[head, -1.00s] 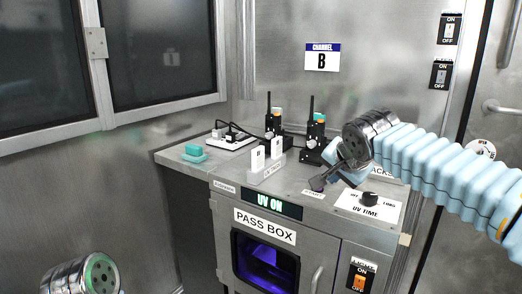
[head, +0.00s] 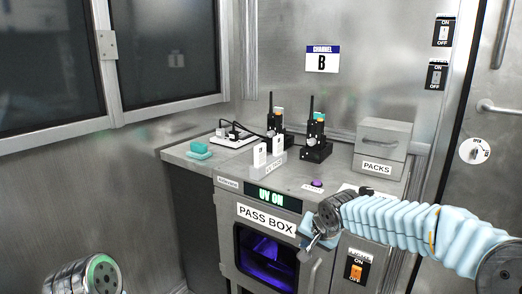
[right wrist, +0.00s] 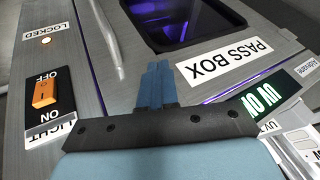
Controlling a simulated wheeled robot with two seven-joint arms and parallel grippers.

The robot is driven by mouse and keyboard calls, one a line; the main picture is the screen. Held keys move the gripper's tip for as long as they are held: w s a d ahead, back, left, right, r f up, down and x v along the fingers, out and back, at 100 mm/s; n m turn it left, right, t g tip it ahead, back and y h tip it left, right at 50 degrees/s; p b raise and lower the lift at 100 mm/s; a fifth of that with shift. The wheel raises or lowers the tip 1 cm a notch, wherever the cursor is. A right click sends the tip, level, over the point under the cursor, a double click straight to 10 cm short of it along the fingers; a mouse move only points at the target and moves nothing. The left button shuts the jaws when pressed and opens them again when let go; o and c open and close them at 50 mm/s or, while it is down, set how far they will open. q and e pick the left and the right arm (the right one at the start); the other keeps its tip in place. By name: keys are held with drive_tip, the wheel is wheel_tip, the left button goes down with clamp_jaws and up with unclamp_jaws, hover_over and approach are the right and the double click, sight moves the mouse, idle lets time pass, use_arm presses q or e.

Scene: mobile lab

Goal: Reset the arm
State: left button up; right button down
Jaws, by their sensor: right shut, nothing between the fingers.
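My right gripper (head: 308,252) is shut and empty in front of the pass box (head: 230,255), by the upper right of its door window. In the right wrist view its blue fingers (right wrist: 156,85) are together, with the pass box label (right wrist: 222,62) to the right and the dark window above. My right arm, in a light blue ribbed sleeve, comes in from the right. A round metal part of my left arm shows at the lower left of the head view; the left gripper itself is out of view.
On the counter stand two radios (head: 316,138), a grey PACKS box (head: 384,138), a teal item (head: 199,148), white cards in a stand (head: 260,155) and a purple button (head: 317,184). The UV ON display (head: 270,199) is lit. An orange LIGHT switch (head: 357,271) is right of the door.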

drive_tip(key=s+a+f+n+g+y, duration=0.1)
drive_tip(key=s+f, duration=0.3)
drive_tip(key=f, duration=0.5)
drive_tip(key=s+a+f+n+g, duration=0.1)
drive_tip(key=s+f, duration=0.2)
drive_tip(key=f, duration=0.5)
drive_tip(key=s+a+f+n+g+y, duration=0.15)
drive_tip(key=s+f, duration=0.25)
drive_tip(key=f, duration=0.5)
drive_tip(key=s+d+f+g, duration=0.1)
drive_tip(key=s+f, duration=0.5)
drive_tip(key=s, duration=0.3)
drive_tip(key=s+d+f+g, duration=0.1)
drive_tip(key=s+f, duration=0.5)
drive_tip(key=s, duration=0.3)
drive_tip(key=shift+s+h, duration=0.3)
drive_tip(key=shift+h, duration=0.05)
